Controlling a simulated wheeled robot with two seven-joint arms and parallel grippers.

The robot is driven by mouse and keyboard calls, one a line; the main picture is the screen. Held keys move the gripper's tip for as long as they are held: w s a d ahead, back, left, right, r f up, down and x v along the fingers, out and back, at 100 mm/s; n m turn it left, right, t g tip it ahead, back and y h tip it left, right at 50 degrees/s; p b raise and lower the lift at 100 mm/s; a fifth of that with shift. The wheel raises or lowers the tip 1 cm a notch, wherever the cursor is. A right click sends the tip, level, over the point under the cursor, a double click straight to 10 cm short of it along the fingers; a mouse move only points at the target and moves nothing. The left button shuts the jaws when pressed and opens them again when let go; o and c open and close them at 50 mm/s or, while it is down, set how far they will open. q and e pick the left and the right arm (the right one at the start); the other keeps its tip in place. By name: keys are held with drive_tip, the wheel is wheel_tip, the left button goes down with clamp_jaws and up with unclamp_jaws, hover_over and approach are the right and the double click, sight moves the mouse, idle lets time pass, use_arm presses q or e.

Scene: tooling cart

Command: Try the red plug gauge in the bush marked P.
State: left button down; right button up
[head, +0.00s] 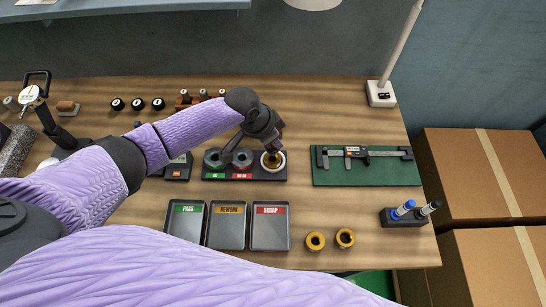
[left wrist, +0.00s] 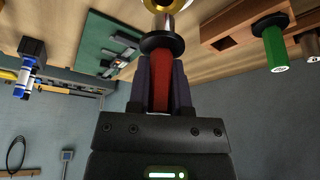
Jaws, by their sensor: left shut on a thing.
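My left gripper (head: 277,143) is over the right end of a dark fixture block (head: 244,178). In the left wrist view it (left wrist: 163,70) is shut on the red handle (left wrist: 161,82) of the plug gauge. The gauge's black collar (left wrist: 162,42) and short metal end point at a brass bush (left wrist: 165,4) at the top edge. That bush (head: 265,161) sits in a pale ring on the block, partly behind my fingers. I cannot tell whether the gauge end is inside it. Two more brass bushes (head: 315,240) (head: 345,238) lie at the front. No P mark is legible.
Three trays marked PASS (head: 187,222), REWORK (head: 226,225) and SCRAP (head: 270,227) stand in front of the block. A caliper (head: 365,153) lies on a green mat to the right. A wooden rack (left wrist: 230,27) with a green gauge (left wrist: 274,48) is near my gripper.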

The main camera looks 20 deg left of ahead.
use_arm(q)
drive_tip(key=shift+r, duration=0.1)
wheel_tip(320, 180, up, 5)
drive_tip(key=p, duration=0.5)
